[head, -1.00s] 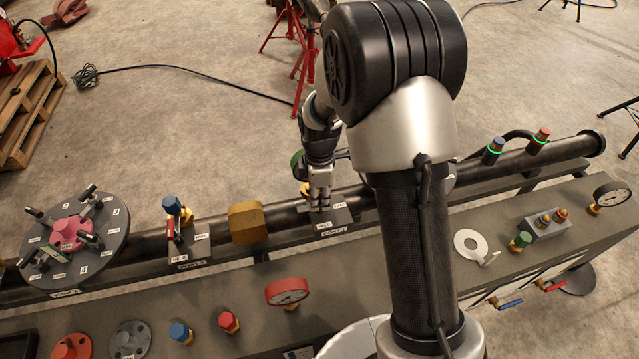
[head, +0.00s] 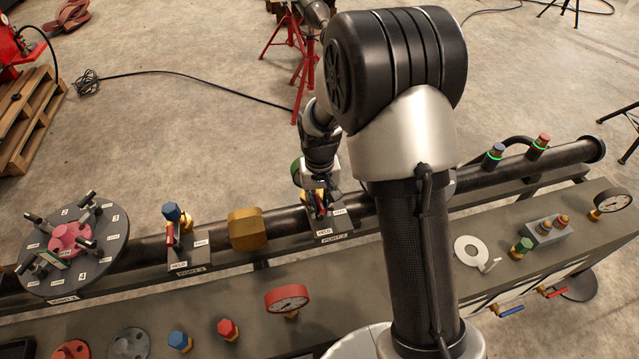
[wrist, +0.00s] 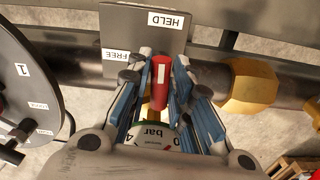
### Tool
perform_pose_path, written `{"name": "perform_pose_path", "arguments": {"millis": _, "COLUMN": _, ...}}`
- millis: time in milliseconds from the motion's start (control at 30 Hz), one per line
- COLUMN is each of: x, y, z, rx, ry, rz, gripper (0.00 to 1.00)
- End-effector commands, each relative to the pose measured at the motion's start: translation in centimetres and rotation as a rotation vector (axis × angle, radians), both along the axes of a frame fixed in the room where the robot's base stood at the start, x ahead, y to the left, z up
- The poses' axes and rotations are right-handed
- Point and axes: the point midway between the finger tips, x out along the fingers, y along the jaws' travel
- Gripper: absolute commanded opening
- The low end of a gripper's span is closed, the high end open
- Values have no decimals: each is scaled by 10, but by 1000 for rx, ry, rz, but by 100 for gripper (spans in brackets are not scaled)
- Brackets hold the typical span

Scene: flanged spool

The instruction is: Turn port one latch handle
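The port one latch has a red handle (wrist: 161,82) with a pale stripe. It stands on a dark plate (wrist: 125,28) with HELD and FREE labels. In the head view the handle (head: 319,200) shows as a small red patch at my gripper, above the PORT-1 label. My gripper (wrist: 161,78) reaches over the latch with blue-padded fingers on both sides of the handle. Narrow gaps seem to remain beside it, so the fingers look open around it. A gauge (wrist: 155,138) marked "bar" lies below the handle, partly hidden by the fingers. The handle's base is hidden.
A brass block (head: 247,228) sits on the pipe left of port one; it also shows in the wrist view (wrist: 247,87). Port two (head: 180,240) is further left, then a round numbered disc (head: 110,255). A red gauge (head: 288,299) stands on the nearer bench.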

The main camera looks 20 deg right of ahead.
Motion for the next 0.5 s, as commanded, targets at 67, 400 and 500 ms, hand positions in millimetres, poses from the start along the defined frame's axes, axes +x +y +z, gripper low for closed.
{"name": "perform_pose_path", "arguments": {"millis": 67, "x": 0, "y": 0, "z": 0, "rx": 0, "ry": 0, "rz": -79, "gripper": 19}}
{"name": "perform_pose_path", "arguments": {"millis": 400, "x": 0, "y": 0, "z": 24, "rx": 0, "ry": -2, "rz": 150, "gripper": 19}}
{"name": "perform_pose_path", "arguments": {"millis": 500, "x": 0, "y": 0, "z": 43, "rx": 0, "ry": -1, "rz": 149, "gripper": 19}}
